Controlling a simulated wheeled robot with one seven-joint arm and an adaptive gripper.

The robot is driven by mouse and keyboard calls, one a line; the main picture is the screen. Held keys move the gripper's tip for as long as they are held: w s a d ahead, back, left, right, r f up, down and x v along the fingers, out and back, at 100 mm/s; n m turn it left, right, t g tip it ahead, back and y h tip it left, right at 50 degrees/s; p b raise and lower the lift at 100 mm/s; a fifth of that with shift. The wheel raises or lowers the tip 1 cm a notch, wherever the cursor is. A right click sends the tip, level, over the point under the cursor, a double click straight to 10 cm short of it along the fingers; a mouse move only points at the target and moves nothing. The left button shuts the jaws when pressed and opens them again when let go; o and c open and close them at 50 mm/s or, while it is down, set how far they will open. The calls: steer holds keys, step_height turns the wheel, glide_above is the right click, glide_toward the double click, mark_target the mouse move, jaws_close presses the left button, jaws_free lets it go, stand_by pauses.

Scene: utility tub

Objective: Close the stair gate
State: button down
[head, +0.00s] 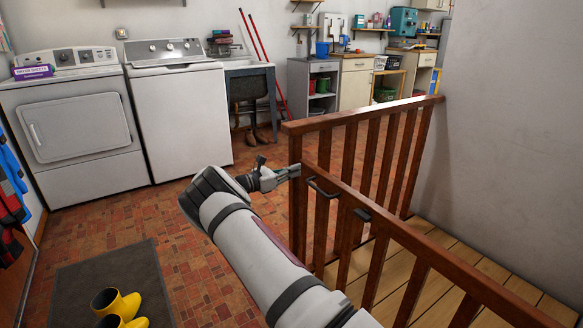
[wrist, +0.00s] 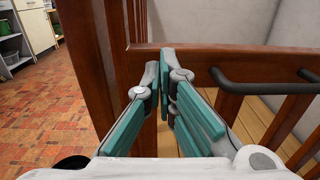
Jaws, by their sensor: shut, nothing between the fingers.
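The stair gate (head: 430,252) is a brown wooden slatted panel running from the middle of the head view to the lower right. It carries a dark bar handle (head: 322,188) near its far end, which also shows in the wrist view (wrist: 255,83). That end of the gate is beside a wooden post (head: 297,215); I cannot tell whether they are latched. My gripper (head: 295,171) is shut and empty, its tips at the top rail's end by the post. In the wrist view the fingertips (wrist: 166,64) overlap the rail, left of the handle; contact is unclear.
A fixed-looking wooden railing (head: 365,115) runs from the post to the wall (head: 500,110). Yellow boots (head: 118,305) stand on a dark mat (head: 100,275). A dryer (head: 75,125) and washer (head: 177,110) stand at the back left. The tiled floor between is clear.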

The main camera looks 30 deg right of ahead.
steer(key=a+p, duration=0.2)
steer(key=a, duration=1)
steer(key=s+a+r+m+g+y, duration=0.1)
steer(key=s+a+r+m+y, duration=0.1)
steer(key=s+r+m+y, duration=0.65)
steer(key=s+a+r+m+g+y, duration=0.1)
steer(key=s+a+r+m+y, duration=0.15)
steer(key=s+r, duration=0.95)
steer(key=s+a+r+m+t+y, duration=0.15)
steer(key=s+a, duration=0.25)
steer(key=s, duration=0.6)
steer(key=s+a+m+y, duration=0.2)
steer(key=s+a+y, duration=0.15)
steer(key=s, duration=0.65)
steer(key=s+a+f+m+t+y, duration=0.15)
steer(key=s+a, duration=0.25)
steer(key=s, duration=0.4)
steer(key=s+a+f+m+y, duration=0.1)
steer(key=s+a+f, duration=0.2)
steer(key=s+a, duration=0.3)
step_height(320, 180, up, 29)
steer(key=s+d+t+p, duration=0.1)
steer(key=t+p, duration=0.3)
steer(key=p, duration=2.3)
steer(key=shift+d, duration=0.5)
steer(key=shift+h, duration=0.25)
